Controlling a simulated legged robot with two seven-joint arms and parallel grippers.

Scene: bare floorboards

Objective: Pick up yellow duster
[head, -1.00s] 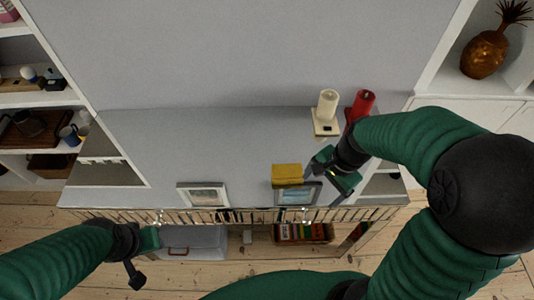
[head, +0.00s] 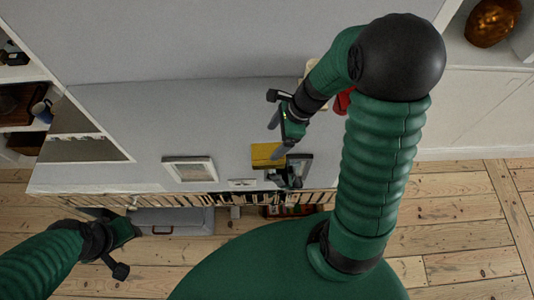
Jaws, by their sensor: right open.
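The yellow duster (head: 265,154) lies on the grey shelf top near its front edge, beside a small picture frame. My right gripper (head: 279,143) is open just above and beside the duster, at its upper right in the head view. It partly covers that side, and I cannot tell whether it touches the duster. My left gripper (head: 128,240) is low at the left, in front of the shelf and far from the duster. Its jaws do not show clearly.
A white picture frame (head: 189,169) stands left of the duster, and a dark frame (head: 300,163) stands right of it. A red candle (head: 343,101) is partly hidden behind my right arm. A grey case (head: 172,220) sits below. The shelf's left part is clear.

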